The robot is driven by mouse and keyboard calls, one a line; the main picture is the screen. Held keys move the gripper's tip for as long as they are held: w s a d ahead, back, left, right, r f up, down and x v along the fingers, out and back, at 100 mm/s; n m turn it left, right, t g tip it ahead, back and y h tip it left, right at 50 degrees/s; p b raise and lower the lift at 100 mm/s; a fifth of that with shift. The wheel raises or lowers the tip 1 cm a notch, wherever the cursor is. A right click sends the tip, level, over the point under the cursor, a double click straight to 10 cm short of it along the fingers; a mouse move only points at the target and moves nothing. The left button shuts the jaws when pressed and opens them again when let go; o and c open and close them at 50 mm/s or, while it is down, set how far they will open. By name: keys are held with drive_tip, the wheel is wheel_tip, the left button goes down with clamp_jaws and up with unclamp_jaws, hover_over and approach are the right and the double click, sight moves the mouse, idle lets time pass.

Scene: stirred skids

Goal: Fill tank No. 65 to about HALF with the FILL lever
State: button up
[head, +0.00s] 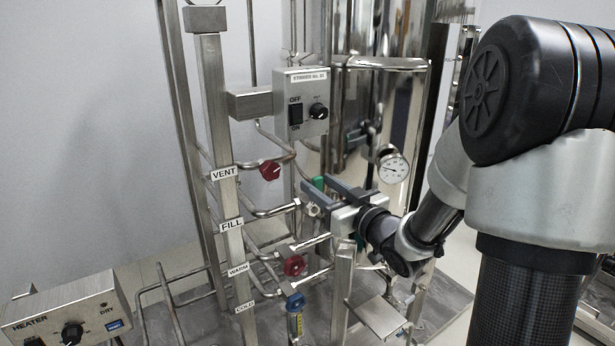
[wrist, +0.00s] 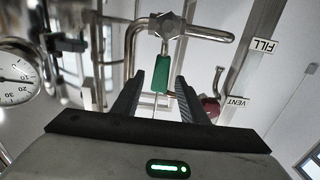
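The FILL lever is a green handle (head: 319,183) on the valve of the pipe beside the FILL label (head: 231,225). In the wrist view the green handle (wrist: 162,73) stands out from the metal valve body (wrist: 167,28). My gripper (head: 318,191) is at this lever, with its fingers open. In the wrist view my gripper (wrist: 160,82) has one finger on each side of the handle, with a gap visible on both sides. The shiny tank (head: 372,40) stands behind the pipes. Its liquid level cannot be seen.
A red VENT knob (head: 270,170) is above left of my gripper, and a red WARM knob (head: 294,265) and blue COLD knob (head: 295,301) are below. A stirrer box (head: 302,103) hangs above. A round gauge (head: 393,167) is at right. A heater box (head: 66,312) stands front left.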

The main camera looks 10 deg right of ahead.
drive_tip(key=shift+x, duration=2.8)
clamp_jaws()
